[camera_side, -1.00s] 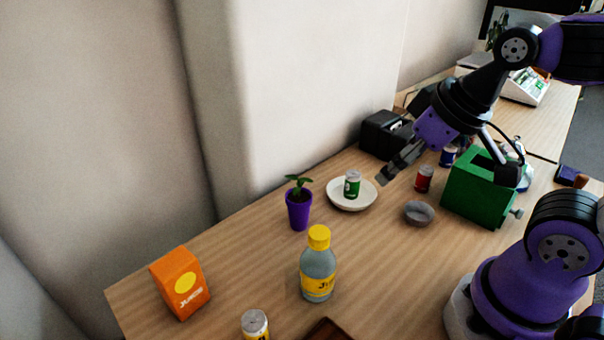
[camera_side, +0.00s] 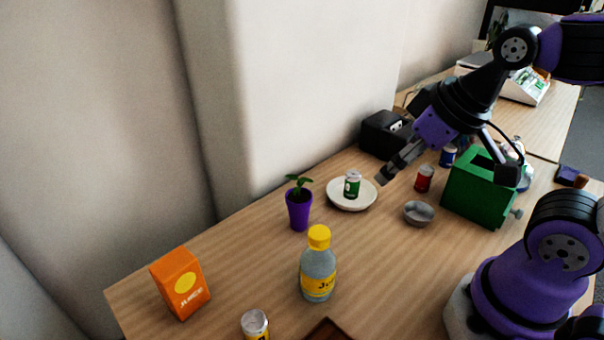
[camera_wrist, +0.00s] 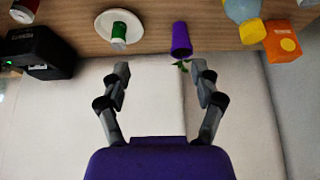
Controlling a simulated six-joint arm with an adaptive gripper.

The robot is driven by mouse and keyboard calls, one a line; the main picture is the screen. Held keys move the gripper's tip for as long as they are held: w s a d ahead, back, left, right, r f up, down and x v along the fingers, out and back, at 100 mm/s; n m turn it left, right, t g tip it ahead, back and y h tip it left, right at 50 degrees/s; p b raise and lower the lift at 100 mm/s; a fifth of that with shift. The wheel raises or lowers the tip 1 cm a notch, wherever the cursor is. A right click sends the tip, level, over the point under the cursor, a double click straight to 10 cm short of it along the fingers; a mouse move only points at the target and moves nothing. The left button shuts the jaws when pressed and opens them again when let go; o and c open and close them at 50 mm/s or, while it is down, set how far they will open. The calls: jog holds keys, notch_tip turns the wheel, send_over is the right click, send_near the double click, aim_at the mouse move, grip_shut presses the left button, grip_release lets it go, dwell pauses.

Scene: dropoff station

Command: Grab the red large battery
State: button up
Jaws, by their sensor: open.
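The red large battery (camera_side: 424,178) stands upright on the table in the side view, between the small grey bowl and the black box. In the wrist view a small part of a red and white battery (camera_wrist: 23,11) shows at the top left edge. My gripper (camera_side: 450,178) is open and empty, raised above the table, with its fingers spread to either side of the red battery as seen from the side camera. In the wrist view my gripper (camera_wrist: 162,80) has its two fingers wide apart with nothing between them.
A green box (camera_side: 478,190) and grey bowl (camera_side: 419,213) stand close to the battery. A white plate (camera_side: 337,198) holds a green battery (camera_side: 352,184). A blue battery (camera_side: 447,157) and black box (camera_side: 380,136) are behind. A purple plant pot (camera_side: 299,211), bottle (camera_side: 318,272) and orange carton (camera_side: 181,284) stand farther left.

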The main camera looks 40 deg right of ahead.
jog(key=w+d+m+g, duration=0.1)
jog(key=w+d+g, duration=0.15)
jog(key=d, duration=0.45)
jog(key=m+g, duration=0.1)
jog(key=g, duration=0.1)
send_over(428, 167)
jog(key=a, duration=0.1)
jog(key=f, duration=0.5)
jog(key=shift+s+a+f, duration=0.2)
jog(key=shift+f, duration=0.15)
jog(key=f, duration=0.2)
jog(key=d+f, duration=0.1)
jog(key=f, duration=0.1)
jog(key=shift+w+f, duration=0.1)
jog(key=shift+f, duration=0.25)
jog(key=f, duration=0.6)
jog(key=shift+w+d, duration=0.15)
jog(key=shift+w, duration=0.1)
grip_shut()
